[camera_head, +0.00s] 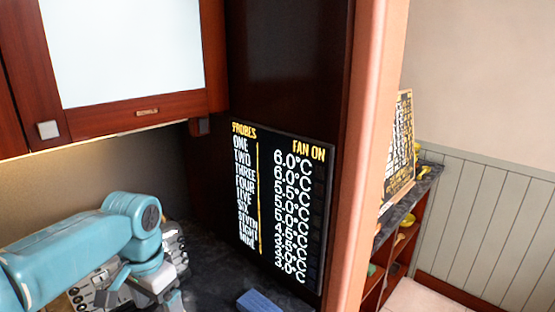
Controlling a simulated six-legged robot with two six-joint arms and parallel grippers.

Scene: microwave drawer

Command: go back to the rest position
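My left arm, teal with a round joint, comes in from the lower left above the dark counter. Grey mechanical parts, which seem to include my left gripper (125,290), show below and beside the arm at the bottom edge. The fingers cannot be made out, so whether they are open or shut is unclear. My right gripper and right arm are out of the picture. No microwave or drawer can be seen.
A black board (278,205) with temperatures leans on the dark stone counter (215,275). A blue block (258,301) lies in front of it. A wooden cabinet (135,60) hangs above. A pinkish post (362,150) stands right, with a shelf (408,235) and another board (400,150) beyond.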

